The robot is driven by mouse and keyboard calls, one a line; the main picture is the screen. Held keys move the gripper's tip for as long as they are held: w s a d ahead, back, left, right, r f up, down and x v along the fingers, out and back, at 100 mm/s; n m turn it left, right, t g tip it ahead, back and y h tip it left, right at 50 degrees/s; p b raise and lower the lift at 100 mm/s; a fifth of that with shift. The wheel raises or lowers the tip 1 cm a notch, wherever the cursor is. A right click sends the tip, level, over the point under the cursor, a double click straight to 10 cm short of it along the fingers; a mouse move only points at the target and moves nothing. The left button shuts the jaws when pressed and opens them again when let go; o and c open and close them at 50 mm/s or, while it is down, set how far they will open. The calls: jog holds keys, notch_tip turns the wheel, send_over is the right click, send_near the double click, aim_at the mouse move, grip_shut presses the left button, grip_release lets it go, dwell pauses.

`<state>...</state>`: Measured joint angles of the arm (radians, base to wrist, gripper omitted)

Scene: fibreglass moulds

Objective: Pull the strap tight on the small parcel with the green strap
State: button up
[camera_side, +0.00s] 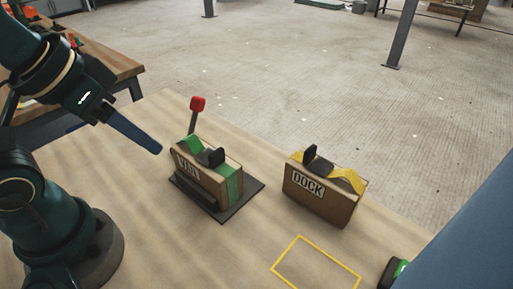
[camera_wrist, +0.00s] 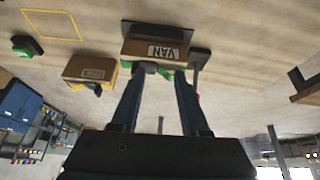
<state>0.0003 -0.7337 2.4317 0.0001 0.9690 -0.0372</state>
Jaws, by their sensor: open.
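The small parcel with the green strap (camera_side: 232,186) is a brown box standing on a dark plate (camera_side: 240,205). In the wrist view the parcel (camera_wrist: 130,49) appears upside down with a VAN label.
A red-knobbed lever (camera_side: 197,104) stands behind the green-strapped parcel. A parcel labelled DOCK (camera_side: 318,200) with a wavy yellow strap (camera_side: 345,180) stands to the right. A yellow outline (camera_side: 300,238) marks bare table in front. A green button (camera_side: 401,268) is at lower right.

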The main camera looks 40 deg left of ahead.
jog(key=w+d+r+g, duration=0.2)
jog(key=w+r, duration=0.1)
jog(key=w, duration=0.2)
jog(key=g, duration=0.3)
send_over(217, 151)
jog(key=f, duration=0.3)
jog(key=shift+a+f, duration=0.1)
jog(key=shift+a, duration=0.15)
jog(key=shift+d+f, duration=0.15)
jog(key=shift+f, duration=3)
grip_shut()
jog(key=shift+d, duration=0.1)
